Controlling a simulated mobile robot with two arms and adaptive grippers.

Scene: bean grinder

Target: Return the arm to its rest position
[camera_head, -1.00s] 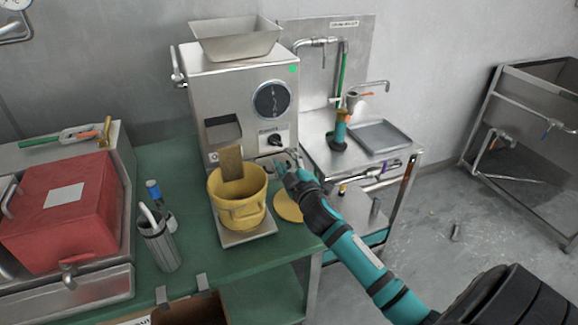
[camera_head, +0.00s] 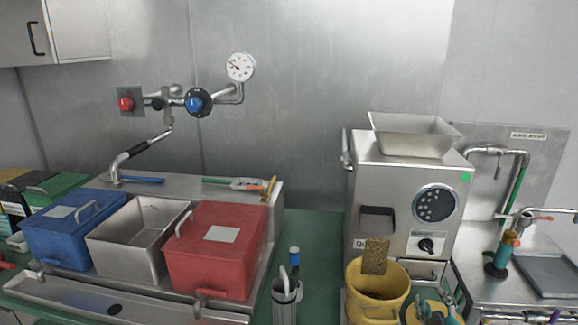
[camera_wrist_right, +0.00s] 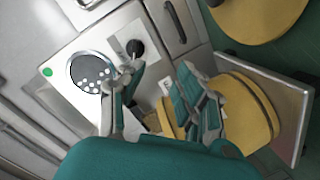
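My right gripper (camera_head: 437,312) is at the bottom edge of the head view, just right of the yellow bucket (camera_head: 378,297) and below the grinder's front. In the right wrist view the fingers of my right gripper (camera_wrist_right: 160,88) are spread apart with nothing held between them. The bucket stands under the steel grinder (camera_head: 405,190), with a brown textured slab (camera_head: 375,257) upright at its rim and dark contents inside. The wrist view shows the grinder's dial (camera_wrist_right: 90,72) and black knob (camera_wrist_right: 135,48) beyond the fingers. My left gripper is not visible.
Red (camera_head: 215,250), open steel (camera_head: 138,238) and blue (camera_head: 72,228) bins stand at left. A steel cup (camera_head: 286,303) stands between the red bin and bucket. A sink area with a hose (camera_head: 517,190) is at right. Wall pipes carry a gauge (camera_head: 240,67).

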